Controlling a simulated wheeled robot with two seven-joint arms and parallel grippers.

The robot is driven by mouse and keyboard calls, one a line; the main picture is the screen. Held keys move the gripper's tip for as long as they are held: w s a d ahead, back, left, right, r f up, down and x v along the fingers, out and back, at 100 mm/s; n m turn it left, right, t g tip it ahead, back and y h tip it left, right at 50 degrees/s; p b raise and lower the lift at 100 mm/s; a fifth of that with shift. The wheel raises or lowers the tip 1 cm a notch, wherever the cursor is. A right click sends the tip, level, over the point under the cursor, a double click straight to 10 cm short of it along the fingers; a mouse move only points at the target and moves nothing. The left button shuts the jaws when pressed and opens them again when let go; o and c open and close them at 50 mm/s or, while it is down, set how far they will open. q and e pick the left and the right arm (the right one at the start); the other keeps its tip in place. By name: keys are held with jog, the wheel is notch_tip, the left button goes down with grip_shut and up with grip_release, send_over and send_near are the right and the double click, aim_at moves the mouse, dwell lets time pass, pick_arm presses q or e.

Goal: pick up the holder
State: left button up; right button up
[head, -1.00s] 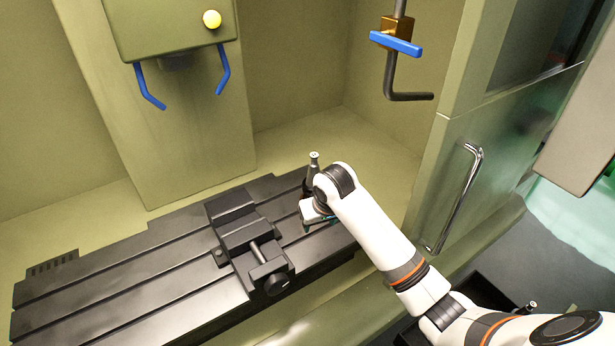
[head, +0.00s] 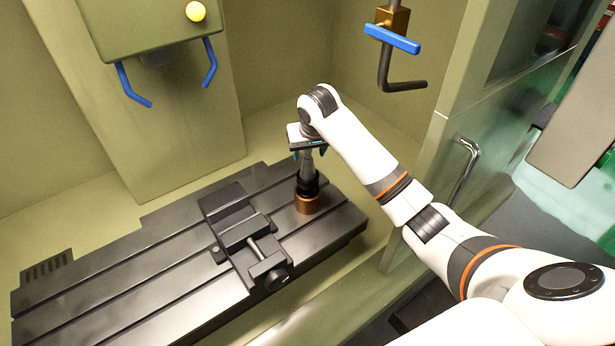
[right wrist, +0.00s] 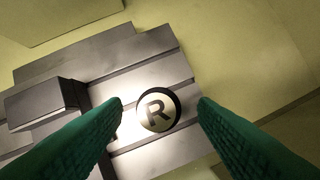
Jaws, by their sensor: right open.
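The holder (head: 308,174) stands upright on the black slotted table, with a grey tapered top, a black collar and a copper-coloured base (head: 307,203). In the right wrist view its round top (right wrist: 158,109) shows a letter R. My right gripper (head: 310,153) is above the holder, pointing down, with its teal fingers spread. In the right wrist view the fingers of the gripper (right wrist: 160,101) appear on either side of the round top, with gaps. I cannot tell how far down they reach. My left gripper is not in view.
A black vise (head: 247,243) sits on the slotted table (head: 130,275) left of the holder. A machine head with blue handles (head: 209,63) and a bent rod with a blue lever (head: 392,39) hang above. The cabinet door with a metal handle (head: 466,170) stands at right.

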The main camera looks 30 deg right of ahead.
aim_at(307, 158)
jog(key=p+x, duration=0.1)
jog(key=x, duration=0.2)
jog(key=shift+w+f+p, duration=0.1)
jog(key=shift+f+p, duration=0.05)
jog(key=shift+p, duration=0.15)
jog(key=shift+w+f, duration=0.2)
jog(key=shift+f, duration=0.2)
grip_shut()
dwell(0.8)
jog(key=shift+w+r, duration=0.1)
jog(key=shift+r, duration=0.1)
